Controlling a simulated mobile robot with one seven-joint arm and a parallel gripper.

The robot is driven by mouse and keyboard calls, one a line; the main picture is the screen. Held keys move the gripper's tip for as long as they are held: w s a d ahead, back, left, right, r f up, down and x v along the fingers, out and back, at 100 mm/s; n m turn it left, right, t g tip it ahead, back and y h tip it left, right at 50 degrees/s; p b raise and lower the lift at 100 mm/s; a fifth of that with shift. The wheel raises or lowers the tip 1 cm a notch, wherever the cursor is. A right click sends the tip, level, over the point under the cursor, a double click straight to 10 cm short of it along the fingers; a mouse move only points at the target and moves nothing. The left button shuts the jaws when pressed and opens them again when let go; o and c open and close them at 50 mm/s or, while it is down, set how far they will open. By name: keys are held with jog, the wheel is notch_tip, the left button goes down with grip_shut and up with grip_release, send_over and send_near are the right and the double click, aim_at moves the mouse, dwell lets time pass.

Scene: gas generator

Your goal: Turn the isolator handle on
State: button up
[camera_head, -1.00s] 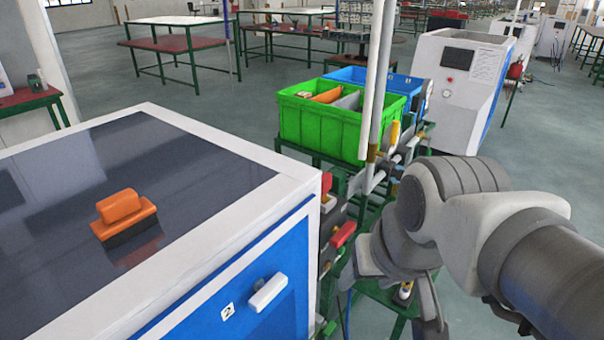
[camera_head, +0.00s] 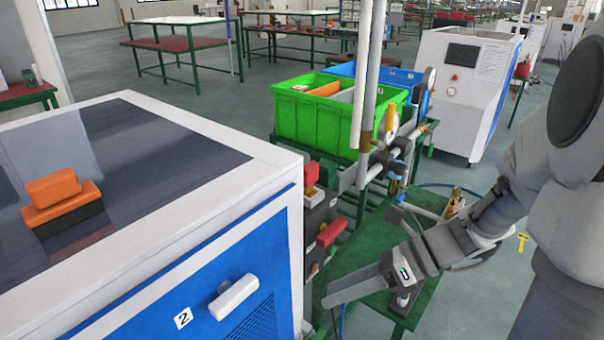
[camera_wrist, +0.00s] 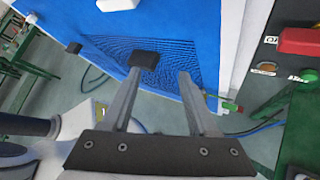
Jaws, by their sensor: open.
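A red handle (camera_head: 331,233) sticks out from a dark grey panel on the side of the white and blue generator cabinet (camera_head: 250,240). I take it to be the isolator handle, though no readable label confirms this. A red part also shows at the top right of the wrist view (camera_wrist: 300,41). My gripper (camera_head: 335,297) is below the red handle in the head view, with a gap between them. In the wrist view its two fingers (camera_wrist: 166,70) are apart with nothing between them, in front of the blue vented door (camera_wrist: 170,60). The red part lies to their right.
A smaller red part (camera_head: 311,173) sits above the handle. A white door handle (camera_head: 234,297) projects from the blue door. Pipes and valves (camera_head: 375,165) and a green crate (camera_head: 320,125) stand behind. A green table (camera_head: 365,255) lies beneath my arm.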

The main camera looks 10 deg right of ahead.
jog(key=w+d+f+m+t+y+b, duration=0.25)
jog(key=w+d+m+t, duration=0.35)
jog(key=m, duration=0.4)
jog(key=m+t+h+b, duration=0.1)
jog(key=m+t, duration=0.5)
jog(key=m, duration=0.3)
send_near(337, 234)
jog(key=b+x, duration=0.4)
jog(key=x, duration=0.5)
jog(key=shift+w+a, duration=0.2)
jog(key=shift+a, duration=0.1)
grip_shut()
